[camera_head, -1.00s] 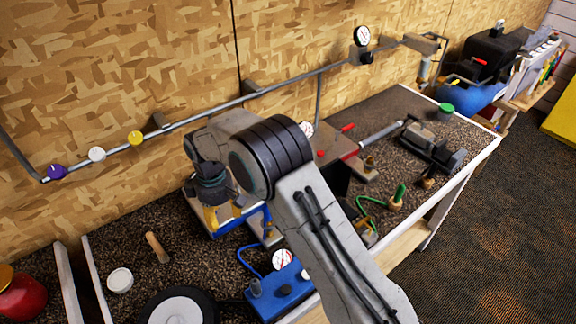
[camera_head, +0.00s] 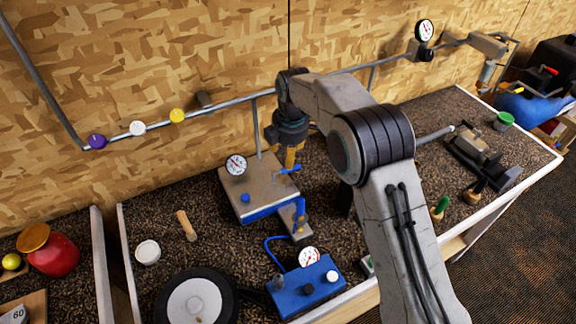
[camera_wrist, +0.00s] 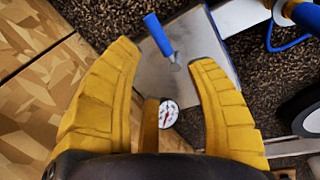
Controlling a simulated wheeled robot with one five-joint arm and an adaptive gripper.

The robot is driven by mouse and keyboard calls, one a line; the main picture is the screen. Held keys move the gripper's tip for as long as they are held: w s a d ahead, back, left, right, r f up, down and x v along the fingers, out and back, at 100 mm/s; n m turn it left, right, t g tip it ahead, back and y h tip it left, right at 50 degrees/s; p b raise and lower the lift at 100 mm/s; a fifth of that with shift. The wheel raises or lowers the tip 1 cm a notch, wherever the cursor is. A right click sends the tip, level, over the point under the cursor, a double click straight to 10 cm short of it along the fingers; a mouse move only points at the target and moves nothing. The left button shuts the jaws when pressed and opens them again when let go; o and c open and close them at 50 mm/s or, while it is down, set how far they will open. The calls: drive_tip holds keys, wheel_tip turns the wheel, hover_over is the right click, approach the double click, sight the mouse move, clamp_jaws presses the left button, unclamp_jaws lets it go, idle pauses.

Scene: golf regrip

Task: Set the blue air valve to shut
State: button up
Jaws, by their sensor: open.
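The blue air valve shows as a blue lever handle (camera_head: 289,169) on the grey block (camera_head: 246,207) with blue trim, on the bench by the wall. In the wrist view, the blue handle (camera_wrist: 158,35) slants above a small metal stem over the grey plate, ahead of my fingertips and between their lines. My gripper (camera_head: 291,163) points down just above or behind the handle in the head view. Its yellow fingers (camera_wrist: 166,54) are spread and hold nothing. Contact with the handle cannot be told.
A gauge (camera_head: 236,165) stands on the block's left corner, and a blue fitting (camera_head: 300,214) at its right. A grey pipe (camera_head: 222,106) with purple, white and yellow knobs runs along the wall. A blue box (camera_head: 307,288) and a black wheel (camera_head: 196,300) lie in front.

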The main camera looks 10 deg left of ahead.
drive_tip(key=shift+w+a+f+n+p, duration=0.15)
drive_tip(key=shift+f+n+p, duration=0.25)
drive_tip(key=shift+f, duration=0.8)
drive_tip(key=shift+w+a+f+n+p, duration=0.15)
drive_tip(key=shift+f+n+p, duration=0.3)
drive_tip(key=shift+f, duration=0.8)
drive_tip(key=shift+w+f+n+p, duration=0.25)
drive_tip(key=shift+f+n, duration=0.3)
drive_tip(key=shift+f, duration=0.65)
drive_tip(key=shift+o, duration=0.3)
clamp_jaws()
